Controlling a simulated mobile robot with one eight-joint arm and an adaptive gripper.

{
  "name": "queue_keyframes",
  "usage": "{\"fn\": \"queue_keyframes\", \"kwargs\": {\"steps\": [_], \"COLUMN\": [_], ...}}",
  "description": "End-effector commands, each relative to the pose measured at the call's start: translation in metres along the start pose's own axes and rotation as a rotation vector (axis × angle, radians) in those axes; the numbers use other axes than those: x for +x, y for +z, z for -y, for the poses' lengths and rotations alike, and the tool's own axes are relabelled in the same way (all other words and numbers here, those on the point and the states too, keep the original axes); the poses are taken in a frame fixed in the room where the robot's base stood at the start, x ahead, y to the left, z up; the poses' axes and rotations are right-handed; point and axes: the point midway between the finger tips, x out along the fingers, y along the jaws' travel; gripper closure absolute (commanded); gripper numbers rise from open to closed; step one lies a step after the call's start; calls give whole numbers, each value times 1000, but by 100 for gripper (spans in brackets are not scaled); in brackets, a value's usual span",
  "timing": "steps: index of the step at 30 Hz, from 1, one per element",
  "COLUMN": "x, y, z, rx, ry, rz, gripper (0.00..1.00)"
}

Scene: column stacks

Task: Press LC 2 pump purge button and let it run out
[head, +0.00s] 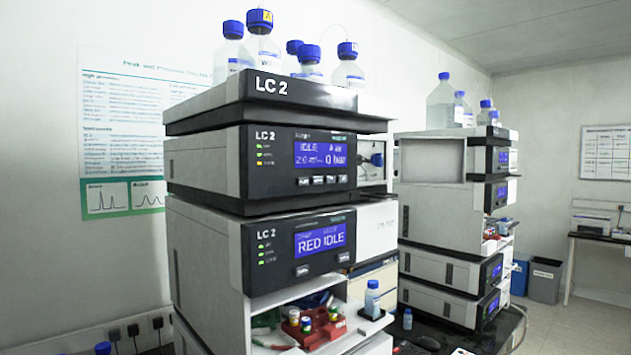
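The LC 2 stack stands in the middle. Its pump module (215,163) is the second unit from the top, with a blue screen (320,154) reading IDLE and 0 bar. Several small buttons (317,180) sit in a row under that screen; their labels are too small to read, so I cannot tell which is purge. Small status lights (259,154) show left of the screen. Below it, another LC 2 module (205,236) has a screen (320,238) reading RED IDLE and two buttons. My gripper is not in view.
Blue-capped bottles (263,48) stand on the top LC 2 tray (300,95). Below, an open bay holds a red vial rack (312,331); a small bottle (372,299) stands beside it. A second stack (440,265) stands at right. Bare floor (600,320) shows at far right.

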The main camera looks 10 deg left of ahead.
Motion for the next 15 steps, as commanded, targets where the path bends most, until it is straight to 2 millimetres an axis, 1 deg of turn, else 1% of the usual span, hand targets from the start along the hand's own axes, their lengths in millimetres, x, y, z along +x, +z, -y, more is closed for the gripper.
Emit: {"fn": "queue_keyframes", "kwargs": {"steps": [12,13,14,15], "x": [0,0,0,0], "y": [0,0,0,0], "z": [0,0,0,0], "rx": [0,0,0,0], "ry": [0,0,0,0], "rz": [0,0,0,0], "gripper": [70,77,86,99]}}
